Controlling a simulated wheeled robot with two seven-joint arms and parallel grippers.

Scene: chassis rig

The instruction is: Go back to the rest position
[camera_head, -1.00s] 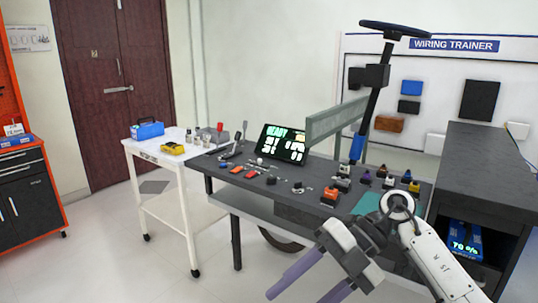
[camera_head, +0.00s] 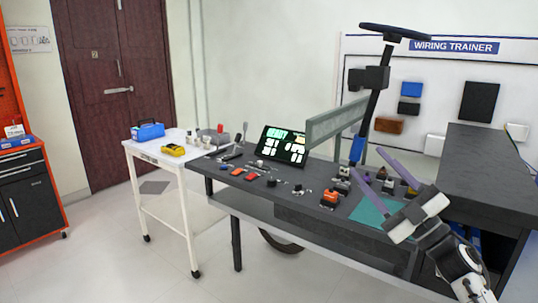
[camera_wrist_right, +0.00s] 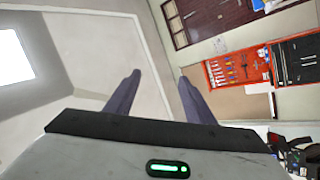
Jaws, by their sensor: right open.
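My right gripper (camera_head: 368,176) is raised over the right end of the dark workbench (camera_head: 262,200) in the head view. Its two purple-grey fingers are spread apart and point up and to the left, with nothing between them. In the right wrist view the same open fingers (camera_wrist_right: 158,92) stand apart against the ceiling, wall and door. My left gripper is not in the head view. The right fingers and hand partly hide the small parts at the bench's right end.
A lit display (camera_head: 282,146) and several small switches stand on the bench. A steering wheel (camera_head: 394,31) on a dark column rises behind it. A dark grey cabinet (camera_head: 485,165) stands close to my right arm. A white cart (camera_head: 160,160) is at left. Floor in front is clear.

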